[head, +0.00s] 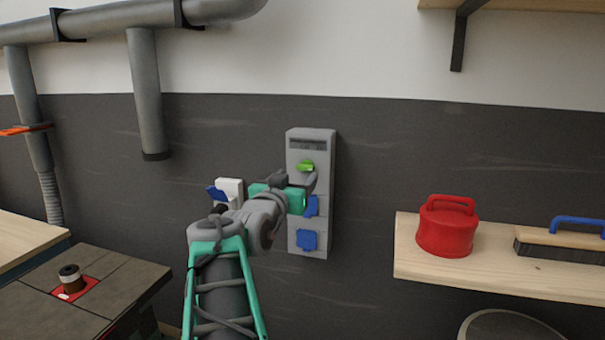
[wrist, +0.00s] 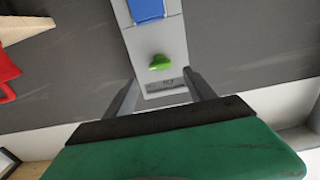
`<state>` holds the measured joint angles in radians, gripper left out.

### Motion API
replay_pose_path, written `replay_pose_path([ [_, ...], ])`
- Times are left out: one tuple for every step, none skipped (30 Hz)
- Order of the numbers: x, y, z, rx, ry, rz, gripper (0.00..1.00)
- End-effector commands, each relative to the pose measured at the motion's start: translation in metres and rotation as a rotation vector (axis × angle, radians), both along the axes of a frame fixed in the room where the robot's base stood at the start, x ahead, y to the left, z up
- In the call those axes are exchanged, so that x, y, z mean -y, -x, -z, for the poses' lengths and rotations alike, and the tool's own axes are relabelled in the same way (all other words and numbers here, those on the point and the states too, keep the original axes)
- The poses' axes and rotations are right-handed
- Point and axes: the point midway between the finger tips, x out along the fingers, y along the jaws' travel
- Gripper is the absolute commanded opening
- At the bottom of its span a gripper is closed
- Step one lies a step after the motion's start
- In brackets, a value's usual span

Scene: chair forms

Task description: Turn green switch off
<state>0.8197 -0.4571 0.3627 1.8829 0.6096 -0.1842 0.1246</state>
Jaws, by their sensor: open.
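The green switch (head: 306,166) is a small knob near the top of a grey wall panel (head: 318,215). Its handle lies roughly sideways. In the wrist view the green switch (wrist: 159,63) appears upside down, just beyond and between my fingertips. My gripper (head: 297,180) is in front of the panel, just below the switch in the head view, and hides part of the panel. In the wrist view my gripper (wrist: 160,78) is open, with one grey finger on each side of the panel and nothing between them. I cannot see contact with the switch.
Blue sockets (head: 307,240) sit lower on the panel. A white box with a blue cover (head: 217,194) is on the wall to the left. A shelf (head: 420,262) at right holds a red container (head: 446,228) and a brush (head: 560,245). Pipes (head: 148,95) run upper left.

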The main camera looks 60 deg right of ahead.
Motion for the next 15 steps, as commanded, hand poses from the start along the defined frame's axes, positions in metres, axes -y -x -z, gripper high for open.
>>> replay_pose_path([
  [0.011, 0.0, -0.001, -0.003, -0.004, 0.003, 0.64],
  [0.017, -0.001, -0.002, -0.003, -0.004, 0.004, 0.64],
  [0.025, -0.003, -0.001, -0.003, -0.006, 0.003, 0.64],
  [0.031, -0.003, -0.001, -0.003, -0.006, 0.003, 0.64],
  [0.037, -0.004, -0.001, -0.003, -0.006, 0.004, 0.64],
  [0.044, -0.006, -0.001, -0.003, -0.005, 0.002, 0.64],
  [0.048, -0.006, -0.001, -0.002, -0.005, 0.002, 0.64],
  [0.052, -0.007, -0.001, -0.003, -0.006, 0.002, 0.64],
  [0.056, -0.008, -0.001, -0.002, -0.005, 0.0, 0.64],
  [0.059, -0.009, 0.0, -0.002, -0.005, -0.001, 0.64],
  [0.06, -0.009, 0.0, -0.002, -0.005, -0.001, 0.64],
  [0.062, -0.01, 0.001, -0.002, -0.005, -0.001, 0.64],
  [0.062, -0.01, 0.001, -0.002, -0.005, -0.002, 0.64],
  [0.063, -0.01, 0.001, -0.001, -0.004, -0.002, 0.64],
  [0.062, -0.01, 0.001, -0.001, -0.004, -0.002, 0.64],
])
